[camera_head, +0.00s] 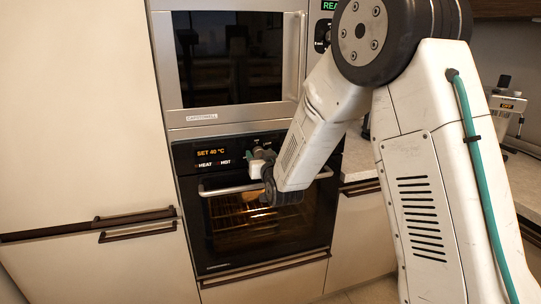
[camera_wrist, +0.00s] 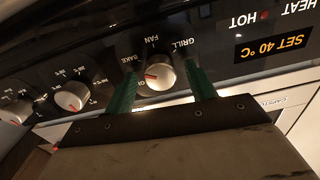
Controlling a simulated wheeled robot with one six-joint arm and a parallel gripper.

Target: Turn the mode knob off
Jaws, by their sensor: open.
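The mode knob (camera_wrist: 160,74) is a round silver knob with a red mark on the oven's black control panel. BAKE, FAN and GRILL are printed around it, and the red mark points to the left side of the knob in the wrist view, near BAKE; I cannot read a setting there for certain. My gripper (camera_wrist: 162,72) is open, its green fingers on either side of the knob. I cannot tell whether they touch it. In the head view my gripper (camera_head: 262,158) is at the panel and hides the knob.
Two more silver knobs (camera_wrist: 72,96) and (camera_wrist: 16,110) sit to the left in the wrist view. The oven display (camera_head: 212,152) reads SET 40 °C above HEAT and HOT. The oven handle (camera_head: 228,189) runs just below the panel. A microwave (camera_head: 230,60) is above.

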